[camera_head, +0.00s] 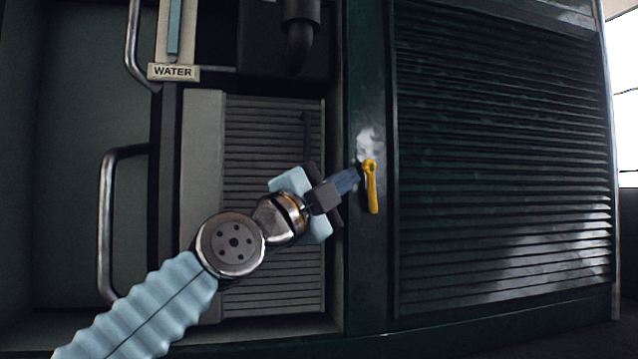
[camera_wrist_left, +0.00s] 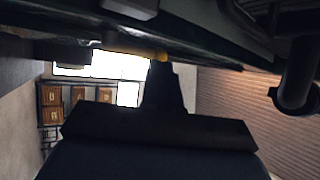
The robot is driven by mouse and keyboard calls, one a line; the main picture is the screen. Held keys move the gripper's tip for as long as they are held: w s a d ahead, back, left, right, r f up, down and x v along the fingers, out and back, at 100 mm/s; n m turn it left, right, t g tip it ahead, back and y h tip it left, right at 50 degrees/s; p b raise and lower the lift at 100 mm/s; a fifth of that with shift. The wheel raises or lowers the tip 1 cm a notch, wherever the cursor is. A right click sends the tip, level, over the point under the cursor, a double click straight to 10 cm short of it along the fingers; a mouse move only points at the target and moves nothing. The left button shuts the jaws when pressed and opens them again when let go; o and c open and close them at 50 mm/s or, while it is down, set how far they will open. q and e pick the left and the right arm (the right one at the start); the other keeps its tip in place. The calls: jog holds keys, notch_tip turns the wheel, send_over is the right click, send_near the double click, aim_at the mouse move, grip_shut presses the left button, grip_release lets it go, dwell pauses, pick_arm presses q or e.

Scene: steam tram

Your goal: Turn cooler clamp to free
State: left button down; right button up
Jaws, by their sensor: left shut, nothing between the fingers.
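The cooler clamp is a small yellow lever (camera_head: 372,190) on the dark green post between the two slatted panels in the head view. Its handle hangs downward from a pivot at the top, with a pale worn patch around that pivot. My left gripper (camera_head: 352,178) is shut and empty, its fingertips just left of the lever's upper part. I cannot tell whether they touch it. In the left wrist view the gripper (camera_wrist_left: 160,70) is a dark silhouette, and a strip of yellow, likely the lever (camera_wrist_left: 135,53), shows by its tip. My right gripper is in neither view.
A slatted cooler panel (camera_head: 270,130) stands behind my left arm, and a large louvred green panel (camera_head: 500,150) fills the right. Metal handrails (camera_head: 106,220) run at the left. A WATER label (camera_head: 173,72) and a dark pipe (camera_head: 300,40) are above. The wrist view shows shelves with boxes (camera_wrist_left: 90,95).

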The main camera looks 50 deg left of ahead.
aim_at(365, 165)
pick_arm(q)
jog(key=shift+p+x, duration=0.3)
jog(key=shift+x, duration=0.9)
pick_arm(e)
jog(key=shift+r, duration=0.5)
pick_arm(q)
jog(key=shift+w+d+r, duration=0.15)
jog(key=shift+w+r, duration=0.1)
jog(key=shift+w, duration=0.3)
jog(key=shift+s+r, duration=0.1)
jog(key=shift+r, duration=0.2)
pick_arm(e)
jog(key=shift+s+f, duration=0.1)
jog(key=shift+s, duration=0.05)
pick_arm(q)
jog(key=shift+f+b, duration=0.1)
jog(key=shift+b, duration=0.2)
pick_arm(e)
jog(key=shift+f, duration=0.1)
